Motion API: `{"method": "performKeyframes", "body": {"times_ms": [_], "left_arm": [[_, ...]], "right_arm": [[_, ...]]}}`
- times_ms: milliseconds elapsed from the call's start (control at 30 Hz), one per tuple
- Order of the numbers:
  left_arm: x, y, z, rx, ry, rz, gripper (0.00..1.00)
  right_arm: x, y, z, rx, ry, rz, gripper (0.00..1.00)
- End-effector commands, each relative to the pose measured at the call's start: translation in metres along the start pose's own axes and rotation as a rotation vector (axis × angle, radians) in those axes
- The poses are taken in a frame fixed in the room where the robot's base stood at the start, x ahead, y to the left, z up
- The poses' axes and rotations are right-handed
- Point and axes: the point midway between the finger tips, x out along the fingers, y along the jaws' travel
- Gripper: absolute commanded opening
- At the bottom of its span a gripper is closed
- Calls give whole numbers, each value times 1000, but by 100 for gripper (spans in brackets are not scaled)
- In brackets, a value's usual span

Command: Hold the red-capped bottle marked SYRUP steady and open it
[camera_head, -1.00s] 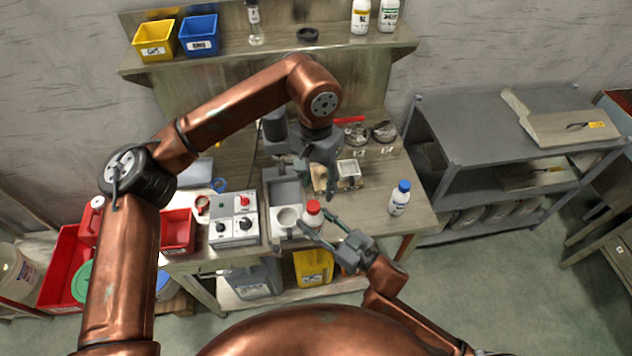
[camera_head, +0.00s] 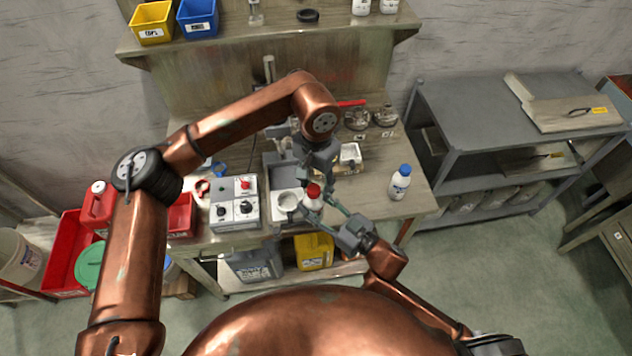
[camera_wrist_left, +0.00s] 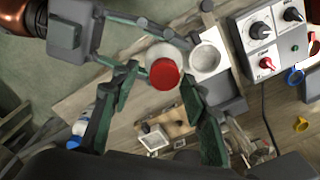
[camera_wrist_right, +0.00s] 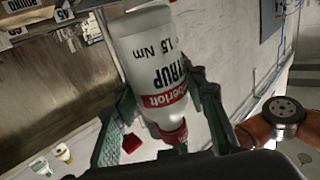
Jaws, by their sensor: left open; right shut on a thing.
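The red-capped bottle (camera_head: 313,204) is at the front edge of the workbench. Its label reads SYRUP in the right wrist view (camera_wrist_right: 150,62), where it appears upside down. My right gripper (camera_head: 325,208) is shut around the bottle's white body from the right. My left gripper (camera_head: 316,176) is open, just above the bottle. In the left wrist view the red cap (camera_wrist_left: 164,74) shows between and beyond the spread fingers (camera_wrist_left: 160,82); I cannot tell whether they touch it. The left arm partly covers the bench behind the bottle.
A grey fixture with a round white cup (camera_head: 288,201) stands just left of the bottle. Left of it is a control box (camera_head: 234,210) with knobs. A blue-capped bottle (camera_head: 400,183) stands to the right. A small tray (camera_head: 350,155) lies behind.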

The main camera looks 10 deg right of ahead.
Motion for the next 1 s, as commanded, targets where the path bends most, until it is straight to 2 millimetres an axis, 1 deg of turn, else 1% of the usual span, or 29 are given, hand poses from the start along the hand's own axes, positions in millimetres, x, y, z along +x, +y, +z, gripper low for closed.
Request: {"method": "performKeyframes", "body": {"times_ms": [33,67,633,767,833,933,1000], "left_arm": [[0,0,0,0,0,0,41],[0,0,0,0,0,0,39],[-1,4,0,6,0,6,0],[-1,5,0,-1,0,8,0],[-1,5,0,-41,1,8,0],[-2,5,-1,-176,1,8,0],[-2,4,-1,-313,1,8,0]], "right_arm": [[0,0,-1,-1,3,-1,0],[0,0,-1,-1,3,-1,0],[1,0,-1,-1,2,-1,0],[1,0,-1,-1,2,-1,0],[1,0,-1,-1,2,-1,0],[1,0,-1,0,2,-1,0],[1,0,-1,0,3,-1,0]]}}
